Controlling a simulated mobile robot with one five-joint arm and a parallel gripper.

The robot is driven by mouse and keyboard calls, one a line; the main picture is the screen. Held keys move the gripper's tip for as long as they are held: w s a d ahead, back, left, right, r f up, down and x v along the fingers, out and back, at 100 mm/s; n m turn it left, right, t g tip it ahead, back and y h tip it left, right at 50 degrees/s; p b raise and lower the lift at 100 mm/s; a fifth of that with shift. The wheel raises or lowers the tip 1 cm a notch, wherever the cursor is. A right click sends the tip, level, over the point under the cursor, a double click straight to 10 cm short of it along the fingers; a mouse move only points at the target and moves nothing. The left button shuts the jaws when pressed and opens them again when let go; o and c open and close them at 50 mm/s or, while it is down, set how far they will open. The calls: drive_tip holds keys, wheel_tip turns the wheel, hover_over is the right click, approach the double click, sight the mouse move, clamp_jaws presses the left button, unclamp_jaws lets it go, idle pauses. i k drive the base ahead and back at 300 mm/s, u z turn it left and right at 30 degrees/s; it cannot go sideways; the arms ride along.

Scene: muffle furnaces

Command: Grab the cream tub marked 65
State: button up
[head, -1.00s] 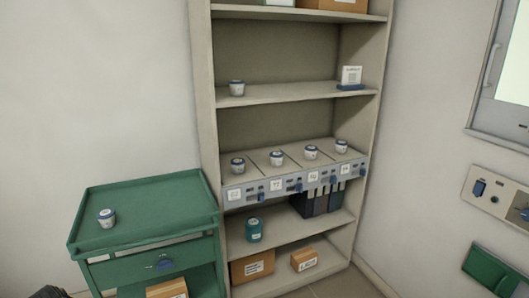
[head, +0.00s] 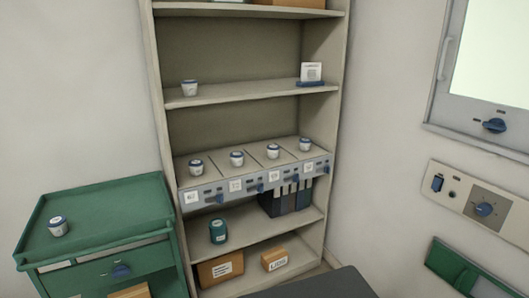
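Several small cream tubs with blue-grey lids are in the head view, and the marks on them are too small to read. One tub (head: 57,226) stands on the green cart at the left. A row on the grey labelled unit holds a left tub (head: 196,168), a second tub (head: 237,158), a third tub (head: 272,151) and a right tub (head: 305,144). I cannot tell which tub is marked 65. My gripper is not in view.
A beige shelf unit (head: 160,120) stands against the wall, with a teal jar (head: 218,232) and cardboard boxes (head: 220,268) low down. The green cart (head: 120,200) is beside it. A furnace panel (head: 489,200) is at the right. A dark surface (head: 318,284) shows at the bottom.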

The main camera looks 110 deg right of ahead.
sight(273, 150)
drive_tip(key=k, duration=1.95)
drive_tip(key=z, duration=1.4)
drive_tip(key=i, duration=0.55)
drive_tip(key=z, duration=0.25)
